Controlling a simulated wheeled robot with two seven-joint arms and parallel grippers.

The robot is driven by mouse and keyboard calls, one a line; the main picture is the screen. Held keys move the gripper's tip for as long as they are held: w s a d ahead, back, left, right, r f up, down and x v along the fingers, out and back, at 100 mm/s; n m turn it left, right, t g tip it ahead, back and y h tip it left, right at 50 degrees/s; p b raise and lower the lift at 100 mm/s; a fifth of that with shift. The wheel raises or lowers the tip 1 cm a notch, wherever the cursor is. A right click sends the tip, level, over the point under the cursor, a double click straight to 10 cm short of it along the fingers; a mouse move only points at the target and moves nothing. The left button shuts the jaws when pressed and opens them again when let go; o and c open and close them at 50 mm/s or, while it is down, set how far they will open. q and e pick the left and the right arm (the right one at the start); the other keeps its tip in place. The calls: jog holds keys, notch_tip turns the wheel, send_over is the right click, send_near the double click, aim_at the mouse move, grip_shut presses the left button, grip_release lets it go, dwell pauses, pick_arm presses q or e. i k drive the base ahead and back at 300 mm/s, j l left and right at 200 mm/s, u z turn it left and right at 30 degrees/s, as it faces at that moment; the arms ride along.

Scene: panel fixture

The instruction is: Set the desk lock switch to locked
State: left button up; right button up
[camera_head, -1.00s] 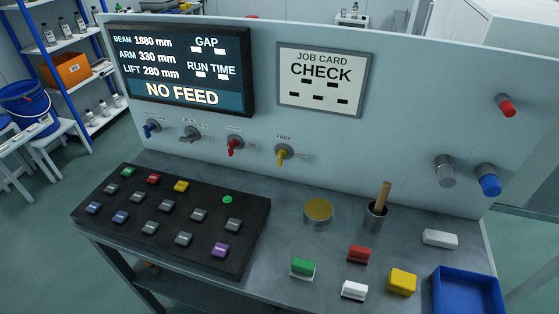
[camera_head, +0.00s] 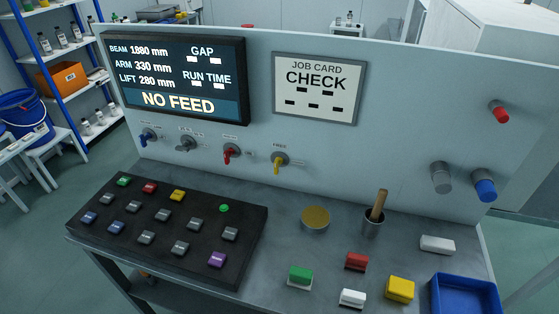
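A row of rotary lever switches sits on the upright panel below the screen: a blue one (camera_head: 149,135), a grey one (camera_head: 187,143), a red one (camera_head: 231,152) and a yellow one (camera_head: 279,162). The label above the yellow switch seems to read "FREE", and its lever points down. The red lever also points downward. The other switch labels are too small to read, so I cannot tell for sure which is the desk lock. Neither of my grippers is in view.
The black key box (camera_head: 165,228) with coloured buttons stands below the switches. A screen (camera_head: 175,80) reads "NO FEED"; a card (camera_head: 316,88) reads "CHECK". A cup with a wooden handle (camera_head: 373,224), coloured blocks and a blue tray (camera_head: 466,295) are at the right.

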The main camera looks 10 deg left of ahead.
aim_at(278, 161)
jog(key=k+l+z, duration=0.15)
jog(key=z, duration=0.2)
jog(key=k+l+z, duration=0.2)
jog(key=z, duration=0.15)
